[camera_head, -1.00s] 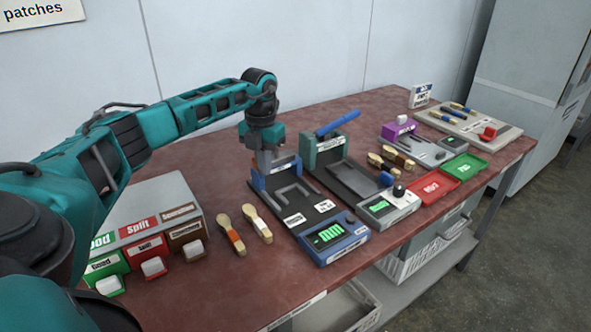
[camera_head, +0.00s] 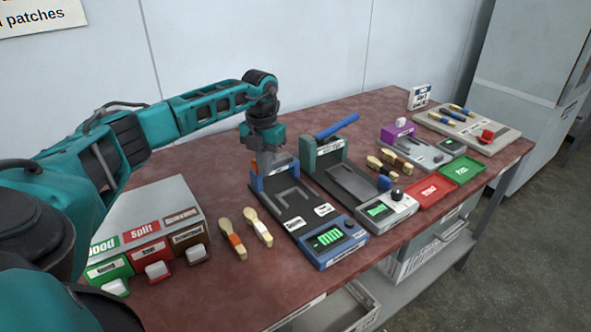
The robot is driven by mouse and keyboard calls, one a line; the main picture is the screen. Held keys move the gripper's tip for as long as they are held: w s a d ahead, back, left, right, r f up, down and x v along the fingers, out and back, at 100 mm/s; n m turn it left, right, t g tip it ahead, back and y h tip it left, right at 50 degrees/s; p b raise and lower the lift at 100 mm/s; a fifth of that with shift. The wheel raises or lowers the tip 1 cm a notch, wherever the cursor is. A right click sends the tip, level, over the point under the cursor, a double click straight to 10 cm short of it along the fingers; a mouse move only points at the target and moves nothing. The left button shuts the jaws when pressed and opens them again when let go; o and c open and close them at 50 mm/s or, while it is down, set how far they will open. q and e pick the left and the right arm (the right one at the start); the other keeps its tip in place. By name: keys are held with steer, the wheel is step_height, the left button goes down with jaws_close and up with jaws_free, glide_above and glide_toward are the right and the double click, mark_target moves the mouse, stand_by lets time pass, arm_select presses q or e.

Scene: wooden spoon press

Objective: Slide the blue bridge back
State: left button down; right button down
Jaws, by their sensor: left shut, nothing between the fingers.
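The blue bridge (camera_head: 286,180) stands upright across the far end of a dark base plate, which has a blue display unit (camera_head: 333,243) at its near end. My left gripper (camera_head: 267,160) points down just behind the bridge, near its left part. It is shut with nothing held. Its fingertips are partly hidden by the bridge, so I cannot tell whether they touch it. My right gripper is out of view.
A teal-framed press with a blue lever (camera_head: 337,126) stands close on the right. Red (camera_head: 432,191) and green (camera_head: 464,169) trays sit at the right.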

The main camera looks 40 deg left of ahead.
arm_select(q)
step_height(320, 180, up, 6)
steer(key=p, duration=0.3)
steer(key=shift+f+p, duration=0.15)
steer(key=shift+p, duration=0.15)
stand_by(0.4)
